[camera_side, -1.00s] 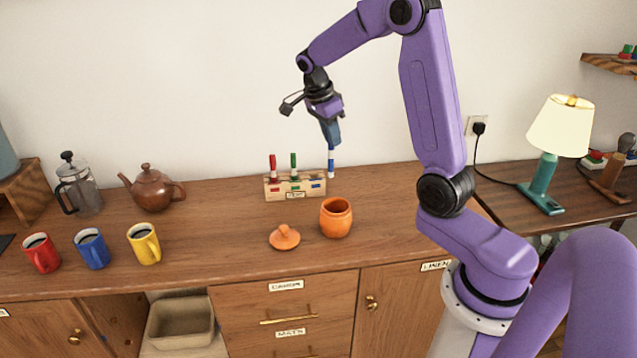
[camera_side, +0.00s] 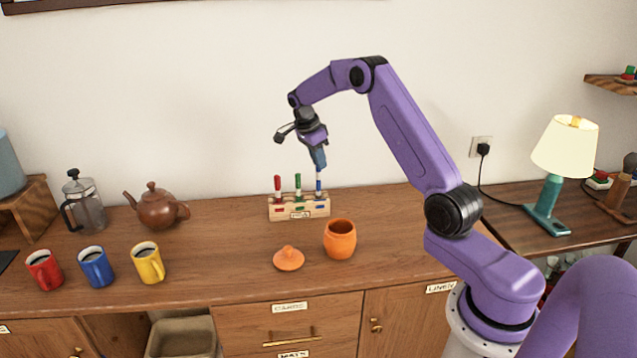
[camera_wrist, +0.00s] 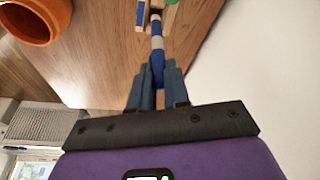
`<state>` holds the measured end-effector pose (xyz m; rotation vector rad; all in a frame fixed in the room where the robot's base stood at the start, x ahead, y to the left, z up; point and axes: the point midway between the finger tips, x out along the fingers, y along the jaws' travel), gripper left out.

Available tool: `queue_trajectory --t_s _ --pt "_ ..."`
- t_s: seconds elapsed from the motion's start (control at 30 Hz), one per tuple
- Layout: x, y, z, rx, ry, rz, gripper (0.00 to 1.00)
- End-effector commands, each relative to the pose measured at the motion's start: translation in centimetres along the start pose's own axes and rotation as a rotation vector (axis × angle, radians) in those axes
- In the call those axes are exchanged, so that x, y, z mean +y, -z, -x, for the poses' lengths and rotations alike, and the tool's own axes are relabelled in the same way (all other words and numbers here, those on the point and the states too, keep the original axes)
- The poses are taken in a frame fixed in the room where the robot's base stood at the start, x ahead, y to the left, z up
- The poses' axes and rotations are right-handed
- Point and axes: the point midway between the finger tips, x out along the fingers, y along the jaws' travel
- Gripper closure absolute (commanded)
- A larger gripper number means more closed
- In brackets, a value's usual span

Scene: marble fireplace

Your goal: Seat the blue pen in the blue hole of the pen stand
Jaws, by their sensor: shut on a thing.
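The wooden pen stand (camera_side: 284,212) sits near the back of the counter. A red pen (camera_side: 278,188) and a green pen (camera_side: 298,186) stand upright in it. The blue pen (camera_side: 319,187) is upright at the stand's right end, above the blue-marked place. My gripper (camera_side: 318,165) is shut on the blue pen's upper part. In the wrist view the blue pen (camera_wrist: 157,42) runs from my fingers (camera_wrist: 157,85) to the stand (camera_wrist: 170,18) at the top. I cannot tell how deep its lower tip is in the hole.
An orange pot (camera_side: 340,243) and its lid (camera_side: 288,259) are in front of the stand. A teapot (camera_side: 157,208), a French press (camera_side: 84,205) and red, blue and yellow mugs (camera_side: 148,264) stand at left. The wall is close behind the stand.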

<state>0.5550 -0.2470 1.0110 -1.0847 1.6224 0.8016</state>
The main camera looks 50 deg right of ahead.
Motion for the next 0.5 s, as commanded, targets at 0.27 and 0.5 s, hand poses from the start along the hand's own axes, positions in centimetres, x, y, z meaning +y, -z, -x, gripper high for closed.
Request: queue_trajectory --t_s 0.27,0.5 --pt "0.0 -0.8 -2.9 0.001 -0.002 0.001 1.0" --pt "0.0 -1.5 -4.7 0.001 0.0 0.0 1.0"
